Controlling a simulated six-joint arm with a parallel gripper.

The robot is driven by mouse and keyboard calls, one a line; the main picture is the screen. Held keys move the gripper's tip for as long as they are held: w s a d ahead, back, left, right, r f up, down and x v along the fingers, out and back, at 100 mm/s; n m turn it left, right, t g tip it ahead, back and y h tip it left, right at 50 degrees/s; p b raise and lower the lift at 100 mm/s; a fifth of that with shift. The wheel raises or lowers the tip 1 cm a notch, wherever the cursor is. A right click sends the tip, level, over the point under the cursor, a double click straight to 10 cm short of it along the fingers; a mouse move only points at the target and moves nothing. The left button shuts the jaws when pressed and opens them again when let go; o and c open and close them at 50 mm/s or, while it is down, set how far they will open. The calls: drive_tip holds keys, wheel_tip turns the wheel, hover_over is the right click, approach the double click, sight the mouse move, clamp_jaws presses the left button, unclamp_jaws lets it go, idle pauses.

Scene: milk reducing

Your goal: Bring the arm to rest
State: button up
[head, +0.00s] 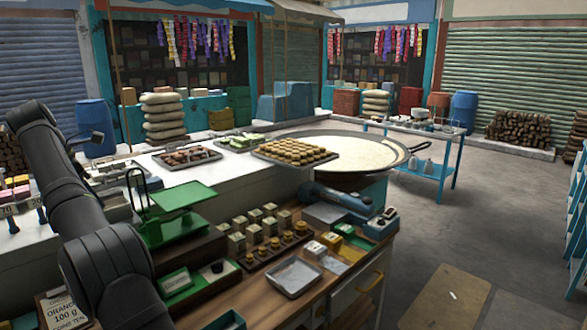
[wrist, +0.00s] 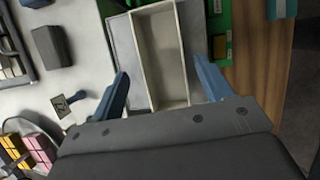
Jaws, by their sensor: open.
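My arm (head: 75,215) runs up the left side of the head view, over the counter's left end. My gripper cannot be made out in that view. In the wrist view my gripper (wrist: 162,70) has its two blue fingers spread wide apart, with nothing held between them. Beyond and between the fingers is a long, open, pale-walled box or tray (wrist: 160,45). I cannot tell whether a finger touches it.
A green scale (head: 170,228) stands on the wooden counter (head: 245,300). Trays of sweets (head: 295,152) and a wide pan of milk (head: 350,150) lie beyond. Pink and yellow blocks (wrist: 38,150) and a dark block (wrist: 50,46) lie left of the gripper.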

drive_tip(key=s+a+n+y, duration=0.1)
drive_tip(key=s+a+n, duration=0.15)
drive_tip(key=s, duration=1.35)
drive_tip(key=d+f+m+g+h, duration=0.1)
drive_tip(key=d+f+m, duration=0.4)
drive_tip(key=d, duration=0.5)
drive_tip(key=d+f+m+g+h, duration=0.1)
drive_tip(key=d+f+m, duration=0.4)
drive_tip(key=d, duration=0.5)
drive_tip(key=d+f+m+g+h, duration=0.1)
drive_tip(key=d+f+m, duration=0.4)
drive_tip(key=d, duration=0.5)
drive_tip(key=shift+w+d+f+m+g, duration=0.2)
drive_tip(key=shift+f+m+g, duration=0.2)
drive_tip(key=shift+m+g, duration=0.5)
